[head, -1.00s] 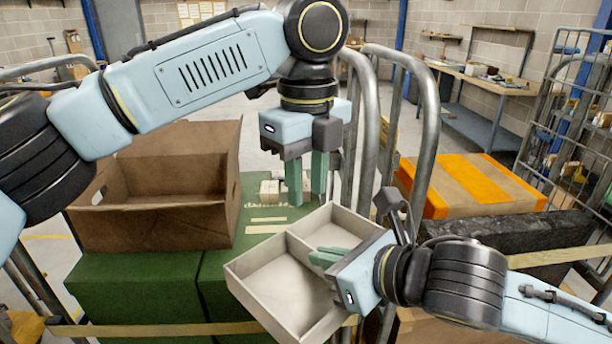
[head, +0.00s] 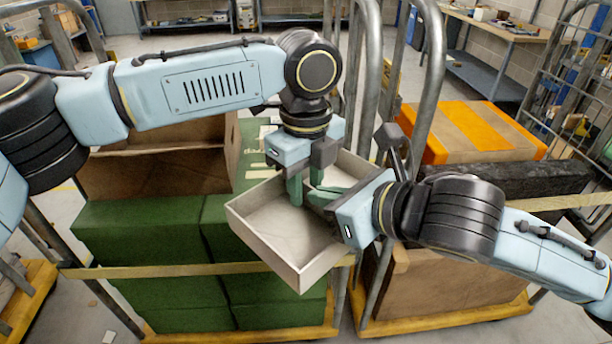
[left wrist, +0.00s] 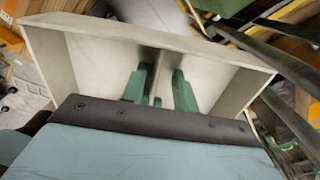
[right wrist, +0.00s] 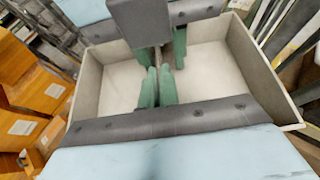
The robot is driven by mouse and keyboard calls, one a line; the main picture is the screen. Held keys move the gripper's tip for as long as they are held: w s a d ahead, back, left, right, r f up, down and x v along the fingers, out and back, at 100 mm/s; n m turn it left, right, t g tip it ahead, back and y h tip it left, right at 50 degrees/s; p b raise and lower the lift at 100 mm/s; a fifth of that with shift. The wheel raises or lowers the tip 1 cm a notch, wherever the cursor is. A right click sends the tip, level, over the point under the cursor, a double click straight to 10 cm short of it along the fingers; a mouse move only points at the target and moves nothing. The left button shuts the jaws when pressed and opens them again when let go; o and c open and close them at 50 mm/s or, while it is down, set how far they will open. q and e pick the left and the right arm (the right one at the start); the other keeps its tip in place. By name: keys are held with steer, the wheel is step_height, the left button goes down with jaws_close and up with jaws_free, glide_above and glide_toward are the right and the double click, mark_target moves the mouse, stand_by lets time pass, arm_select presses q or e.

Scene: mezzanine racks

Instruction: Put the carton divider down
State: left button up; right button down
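The carton divider (head: 270,236) is a shallow, pale grey open tray with a wall across its middle. It hangs tilted in the air in front of the green boxes. My right gripper (head: 322,196) is shut on the middle wall; its fingers also show close together in the right wrist view (right wrist: 158,86). My left gripper (head: 305,184) reaches down into the tray from above. In the left wrist view its fingers (left wrist: 161,84) stand apart, one on each side of the middle wall. Whether they touch the wall is hard to tell.
An open brown carton (head: 150,172) stands on green boxes (head: 150,240) on a cart, partly behind my left arm. A yellow strap (head: 170,271) crosses the boxes. Metal cart rails (head: 433,70) rise just behind the tray. An orange-and-tan box (head: 475,132) stands to the right.

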arm_select(q)
jaws_close()
arm_select(e)
steer(key=c, duration=1.6)
jaws_free()
